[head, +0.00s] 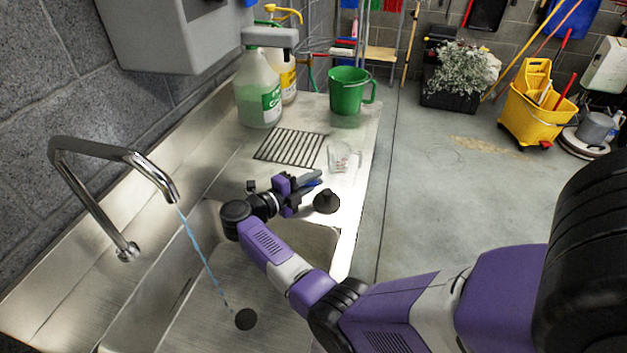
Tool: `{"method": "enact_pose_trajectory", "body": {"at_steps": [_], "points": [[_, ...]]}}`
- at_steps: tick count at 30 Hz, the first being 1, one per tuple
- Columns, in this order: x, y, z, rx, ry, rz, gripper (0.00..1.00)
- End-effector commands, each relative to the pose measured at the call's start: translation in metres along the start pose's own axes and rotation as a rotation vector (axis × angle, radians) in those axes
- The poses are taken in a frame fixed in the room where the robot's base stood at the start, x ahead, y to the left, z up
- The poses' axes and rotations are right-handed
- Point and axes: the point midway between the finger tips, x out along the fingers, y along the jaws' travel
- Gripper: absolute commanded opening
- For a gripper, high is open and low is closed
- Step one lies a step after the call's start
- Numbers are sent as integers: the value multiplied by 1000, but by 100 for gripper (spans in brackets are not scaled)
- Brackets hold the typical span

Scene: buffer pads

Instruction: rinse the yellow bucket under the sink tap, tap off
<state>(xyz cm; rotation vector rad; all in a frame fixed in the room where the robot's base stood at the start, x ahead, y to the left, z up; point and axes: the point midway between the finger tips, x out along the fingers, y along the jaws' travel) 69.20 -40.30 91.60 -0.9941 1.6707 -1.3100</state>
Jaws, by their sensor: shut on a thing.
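The tap (163,184) arches over the sink (190,310), and a thin blue stream of water (203,257) falls from it towards the black drain (245,319). The only yellow bucket I see is a wheeled mop bucket (528,116) on the floor at the far right, well away from the sink. My gripper (314,180) is over the counter at the sink's far right corner. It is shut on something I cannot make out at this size. A black knob-topped piece (326,202) is close beside the fingertips; I cannot tell whether they touch it.
A green bucket (348,92), a clear measuring cup (343,158), a drain grate (291,146) and a large jug (258,92) are on the counter beyond my gripper. A grey wall box (165,35) overhangs the back left. The floor right of the counter is open.

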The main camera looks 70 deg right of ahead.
Motion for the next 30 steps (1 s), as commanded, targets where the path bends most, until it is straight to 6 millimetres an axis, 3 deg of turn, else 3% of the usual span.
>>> {"method": "enact_pose_trajectory", "body": {"at_steps": [7, 8, 11, 22, 30], "points": [[0, 2, 0, -3, -2, 2, 0], [0, 2, 0, -3, -2, 2, 17], [0, 2, 0, -3, -2, 1, 37], [-3, 1, 0, 0, -2, 0, 37], [-42, 3, 2, -1, -6, 0, 37]]}}
